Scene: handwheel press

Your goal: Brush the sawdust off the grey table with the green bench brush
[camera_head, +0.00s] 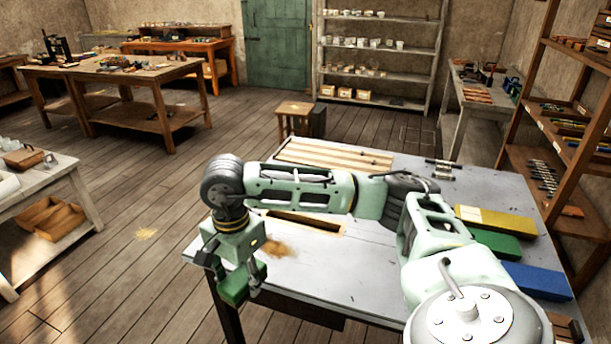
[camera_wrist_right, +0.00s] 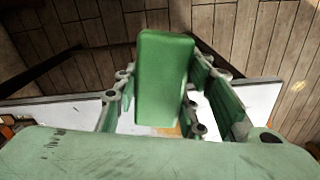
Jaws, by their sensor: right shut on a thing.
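The green bench brush (camera_head: 240,287) is held in my right gripper (camera_head: 231,275), over the near left edge of the grey table (camera_head: 345,268). In the right wrist view the brush (camera_wrist_right: 163,80) stands between the two fingers as a plain green block; its bristles cannot be made out. A brown patch of sawdust (camera_head: 277,248) lies on the table just right of the gripper. A small tan patch, partly hidden behind the brush, shows in the right wrist view. My left gripper is not in view.
A tan-edged slot (camera_head: 310,222) lies behind the sawdust, partly hidden by my right arm. Wooden slats (camera_head: 335,154) lie at the back. Yellow (camera_head: 495,220), green (camera_head: 493,243) and blue (camera_head: 536,281) blocks line the right edge. The table's front middle is clear.

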